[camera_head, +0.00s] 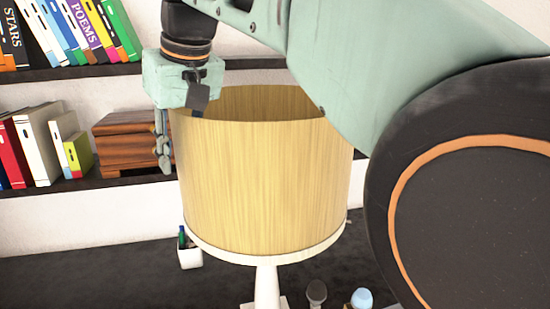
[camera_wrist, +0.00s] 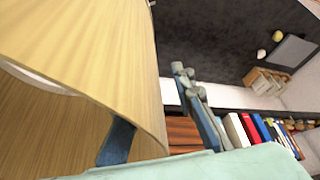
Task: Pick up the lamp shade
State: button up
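The lamp shade (camera_head: 262,180) is a pale wood-grained cylinder with a white lower rim, upright on a white lamp stem (camera_head: 267,285). My gripper (camera_head: 178,130) is at its upper left edge and points down. One finger is outside the wall, and the other is at the inner side of the top rim. In the wrist view, the shade (camera_wrist: 80,45) fills the left side. Its wall passes between the spread fingers of my gripper (camera_wrist: 152,118), with a visible gap to the outer finger. The inner fingertip is partly hidden.
A dark shelf (camera_head: 90,187) behind holds books and a wooden box (camera_head: 133,140), close to the outer finger. A white pen cup (camera_head: 190,255) stands on the dark surface below. A grey and a light-blue rounded object (camera_head: 362,298) are at the bottom.

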jog(key=shift+c, duration=0.6)
grip_shut()
jog(key=shift+r, duration=0.2)
